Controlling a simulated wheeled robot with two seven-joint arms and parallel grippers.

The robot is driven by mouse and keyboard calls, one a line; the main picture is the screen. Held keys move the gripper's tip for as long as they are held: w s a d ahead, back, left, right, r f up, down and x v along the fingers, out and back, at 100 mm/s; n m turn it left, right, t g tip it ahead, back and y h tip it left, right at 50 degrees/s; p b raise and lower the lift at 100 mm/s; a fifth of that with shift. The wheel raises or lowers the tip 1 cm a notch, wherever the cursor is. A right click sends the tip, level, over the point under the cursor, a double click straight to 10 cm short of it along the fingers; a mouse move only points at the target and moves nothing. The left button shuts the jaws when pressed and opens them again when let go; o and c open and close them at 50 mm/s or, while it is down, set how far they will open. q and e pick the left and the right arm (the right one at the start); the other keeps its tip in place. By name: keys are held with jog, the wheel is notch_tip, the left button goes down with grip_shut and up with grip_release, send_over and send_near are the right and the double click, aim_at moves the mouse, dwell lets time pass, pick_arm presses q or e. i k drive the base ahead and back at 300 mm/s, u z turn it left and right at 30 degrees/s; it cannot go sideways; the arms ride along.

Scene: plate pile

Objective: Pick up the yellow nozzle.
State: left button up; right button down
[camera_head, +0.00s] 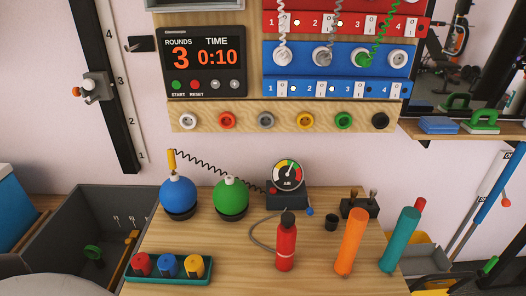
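The yellow nozzle (171,160) stands upright at the top of the blue ball (178,195), at the back left of the wooden table. I cannot tell whether it is inserted in the ball or just behind it. A black coiled hose (215,172) runs from the nozzle to the dark air unit (287,196) with its round gauge (288,174). Neither of my grippers is in view.
A green ball (231,196) sits close right of the blue one. A green tray (208,264) with coloured weights is in front. A red bottle (286,245), orange cylinder (351,242) and teal cylinder (400,241) stand on the table (228,240). A grey bin (62,216) is left.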

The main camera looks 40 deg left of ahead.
aim_at(170, 153)
jog(key=z, duration=2)
jog(key=k, duration=1.2)
jog(key=u, duration=1.8)
